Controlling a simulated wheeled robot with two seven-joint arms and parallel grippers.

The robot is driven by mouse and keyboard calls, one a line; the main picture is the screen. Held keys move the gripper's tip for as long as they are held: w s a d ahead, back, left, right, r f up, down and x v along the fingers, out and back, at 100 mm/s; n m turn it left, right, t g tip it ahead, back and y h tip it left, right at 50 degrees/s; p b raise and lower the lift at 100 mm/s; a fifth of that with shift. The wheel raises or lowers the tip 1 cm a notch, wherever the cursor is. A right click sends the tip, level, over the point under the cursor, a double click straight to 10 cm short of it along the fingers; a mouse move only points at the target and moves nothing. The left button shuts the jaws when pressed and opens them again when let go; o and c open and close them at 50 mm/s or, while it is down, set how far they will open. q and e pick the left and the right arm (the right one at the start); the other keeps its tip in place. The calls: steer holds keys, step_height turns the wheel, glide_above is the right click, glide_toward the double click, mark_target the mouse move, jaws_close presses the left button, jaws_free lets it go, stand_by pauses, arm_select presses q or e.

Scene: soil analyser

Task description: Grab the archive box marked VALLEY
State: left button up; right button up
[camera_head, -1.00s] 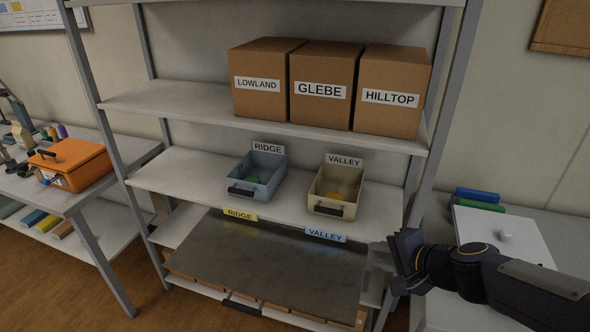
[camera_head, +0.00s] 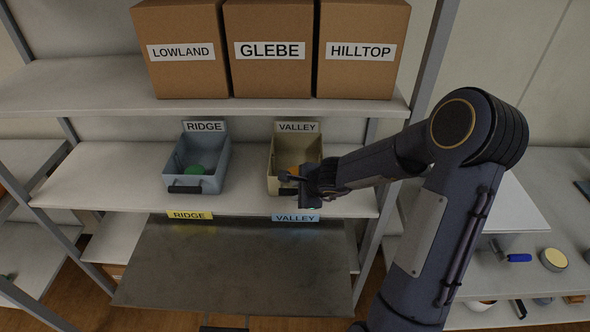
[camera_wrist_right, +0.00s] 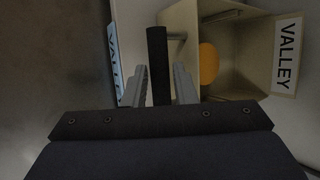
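The beige archive box marked VALLEY (camera_head: 270,162) stands on the middle shelf. It holds something orange (camera_wrist_right: 208,64). My right gripper (camera_head: 296,178) is at the box's front and hides part of it in the head view. In the right wrist view its two fingers (camera_wrist_right: 160,86) are apart, one on each side of the box's dark handle (camera_wrist_right: 157,50). They look open, with the handle between them; I cannot tell if either touches it. The box still sits behind its blue VALLEY shelf label (camera_head: 296,217). My left gripper is not in view.
A grey-blue RIDGE box (camera_head: 208,178) stands to the left, with a gap between. Cardboard boxes LOWLAND, GLEBE and HILLTOP (camera_head: 360,70) stand on the shelf above. A grey metal surface (camera_head: 225,265) lies below the labels. A shelf post (camera_head: 430,65) rises at the right.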

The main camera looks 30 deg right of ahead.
steer(key=b+x, duration=0.1)
steer(key=x, duration=0.2)
steer(key=shift+s, duration=0.1)
steer(key=shift+c, duration=0.4)
jaws_close()
steer(key=shift+r, duration=0.15)
